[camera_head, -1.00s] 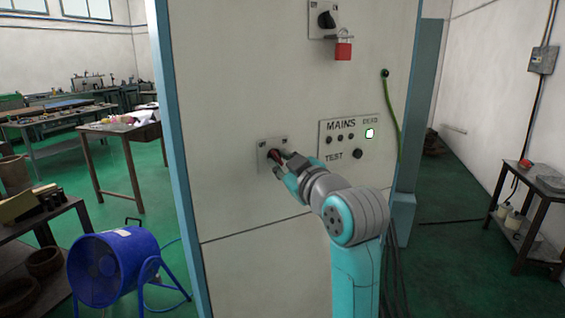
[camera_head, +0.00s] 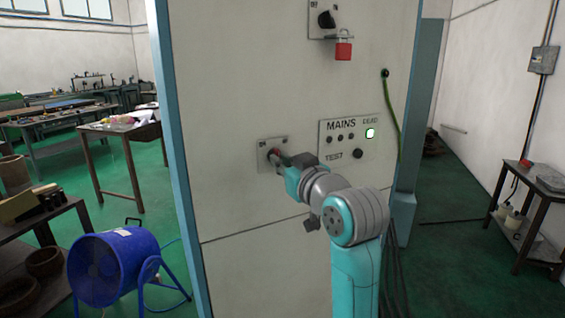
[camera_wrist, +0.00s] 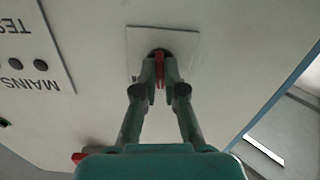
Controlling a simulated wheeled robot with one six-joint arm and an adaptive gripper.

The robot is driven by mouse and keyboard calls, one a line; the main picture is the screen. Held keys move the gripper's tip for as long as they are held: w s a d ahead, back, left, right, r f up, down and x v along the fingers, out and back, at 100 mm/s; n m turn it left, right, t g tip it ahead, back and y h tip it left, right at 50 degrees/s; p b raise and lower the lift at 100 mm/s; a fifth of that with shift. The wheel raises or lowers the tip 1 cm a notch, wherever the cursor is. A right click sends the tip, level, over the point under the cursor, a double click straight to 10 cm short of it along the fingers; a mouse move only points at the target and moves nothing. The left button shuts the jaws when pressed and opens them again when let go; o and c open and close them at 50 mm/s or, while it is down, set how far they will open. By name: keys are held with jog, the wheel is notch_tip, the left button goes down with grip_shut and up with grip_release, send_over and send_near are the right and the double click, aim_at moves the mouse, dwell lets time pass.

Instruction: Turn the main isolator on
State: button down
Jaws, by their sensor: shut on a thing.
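A small grey plate (camera_head: 264,146) with a red handle sits on the pale cabinet front, left of the MAINS panel. My gripper (camera_head: 276,156) is at this plate, its fingers covering most of the handle in the head view. In the wrist view the plate (camera_wrist: 187,42) is near the top centre. There my gripper (camera_wrist: 160,82) is shut on the red handle (camera_wrist: 159,68), one finger on each side. The handle stands in line with the fingers, over a dark round base. The plate's markings are too small to read.
Above is a black rotary switch (camera_head: 326,19) with a red padlock (camera_head: 343,51) hanging below it. The MAINS panel (camera_head: 345,148) has a lit green-white lamp under "DEAD" and a TEST button. A green cable (camera_head: 391,115) hangs at the right. A blue fan (camera_head: 113,265) stands lower left.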

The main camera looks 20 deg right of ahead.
jog(key=shift+m, duration=3.6)
jog(key=c, duration=1.3)
grip_release()
jog(key=shift+o, duration=0.2)
jog(key=shift+s, duration=0.1)
jog(key=s+d, duration=0.1)
jog(key=s, duration=1)
jog(key=shift+s+d, duration=0.35)
jog(key=shift+d, duration=0.05)
